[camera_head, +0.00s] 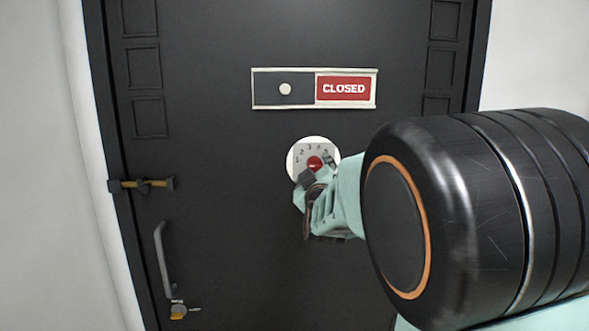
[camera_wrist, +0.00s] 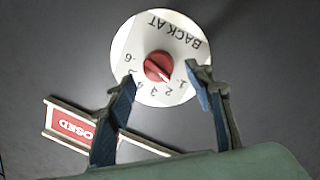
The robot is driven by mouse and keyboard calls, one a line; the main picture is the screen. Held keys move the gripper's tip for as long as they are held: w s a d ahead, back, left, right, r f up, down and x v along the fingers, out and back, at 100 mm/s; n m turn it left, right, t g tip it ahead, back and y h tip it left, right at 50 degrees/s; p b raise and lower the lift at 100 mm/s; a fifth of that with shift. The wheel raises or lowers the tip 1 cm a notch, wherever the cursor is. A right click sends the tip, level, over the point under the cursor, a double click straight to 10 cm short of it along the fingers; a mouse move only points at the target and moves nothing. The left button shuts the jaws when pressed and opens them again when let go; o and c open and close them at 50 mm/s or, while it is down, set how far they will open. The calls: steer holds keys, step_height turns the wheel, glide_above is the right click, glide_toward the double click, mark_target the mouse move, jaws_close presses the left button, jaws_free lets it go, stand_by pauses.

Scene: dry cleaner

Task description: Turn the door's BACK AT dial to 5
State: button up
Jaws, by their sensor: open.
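The round white BACK AT dial (camera_head: 298,150) is on the dark door, with a red knob (camera_head: 314,163) at its centre. In the wrist view the dial (camera_wrist: 180,92) appears upside down, its numbers along the lower edge. The red knob (camera_wrist: 158,66) there has a pale pointer mark that seems to be near 2. My gripper (camera_head: 318,170) is in front of the dial. In the wrist view my gripper (camera_wrist: 162,80) is open, its blue-padded fingers on either side of the knob, with visible gaps. Whether the fingertips reach the knob's depth is unclear.
A sliding sign (camera_head: 284,104) reading CLOSED is on the door above the dial; it also shows in the wrist view (camera_wrist: 136,144). A brass bolt (camera_head: 143,184) and a grey door handle (camera_head: 160,255) are at the door's left. The door around the dial is flat and clear.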

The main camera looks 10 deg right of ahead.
mark_target(315, 165)
steer(key=shift+w+d, duration=0.15)
steer(key=shift+w, duration=1.25)
steer(key=c, duration=1.2)
